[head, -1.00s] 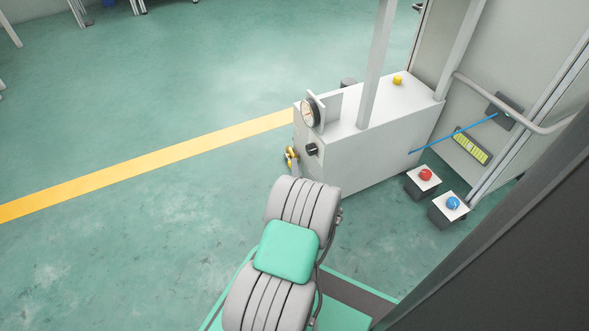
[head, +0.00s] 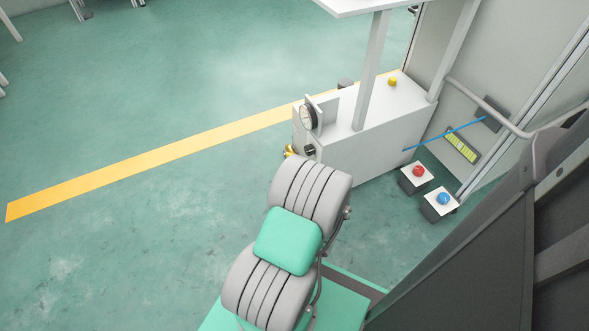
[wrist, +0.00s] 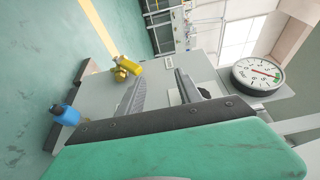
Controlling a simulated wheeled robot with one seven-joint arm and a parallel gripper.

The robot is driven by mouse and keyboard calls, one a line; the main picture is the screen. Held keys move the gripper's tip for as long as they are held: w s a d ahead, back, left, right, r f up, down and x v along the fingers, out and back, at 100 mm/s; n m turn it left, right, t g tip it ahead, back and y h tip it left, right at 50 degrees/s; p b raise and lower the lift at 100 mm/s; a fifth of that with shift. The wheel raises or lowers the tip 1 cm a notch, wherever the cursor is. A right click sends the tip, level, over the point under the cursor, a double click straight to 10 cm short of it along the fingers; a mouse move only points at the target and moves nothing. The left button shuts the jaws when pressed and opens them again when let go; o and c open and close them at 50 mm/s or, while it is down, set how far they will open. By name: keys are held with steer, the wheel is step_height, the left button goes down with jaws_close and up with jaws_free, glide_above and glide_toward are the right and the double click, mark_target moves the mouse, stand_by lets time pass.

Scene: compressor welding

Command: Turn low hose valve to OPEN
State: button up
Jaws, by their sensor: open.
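My gripper (wrist: 160,77) is open and empty in the wrist view, with its two grey fingers spread over the front of the white cabinet. A brass-yellow valve-like fitting (wrist: 125,68) lies just left of the fingertips. A blue fitting (wrist: 65,115) with dark ends lies farther left and lower. I cannot tell which of them is the low hose valve, or its setting. In the head view a yellow fitting (head: 290,151) shows at the cabinet's left end, partly hidden by my arm.
The white cabinet (head: 375,140) carries a round gauge (head: 307,117), also in the wrist view (wrist: 257,75). A black knob (head: 309,150) is below it. A red button (head: 418,171) and a blue button (head: 443,198) stand right.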

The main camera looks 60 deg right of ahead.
steer(key=s+a+r+p, duration=0.2)
steer(key=a+p, duration=0.3)
steer(key=p, duration=0.3)
steer(key=shift+s+r, duration=0.35)
steer(key=shift+s, duration=0.05)
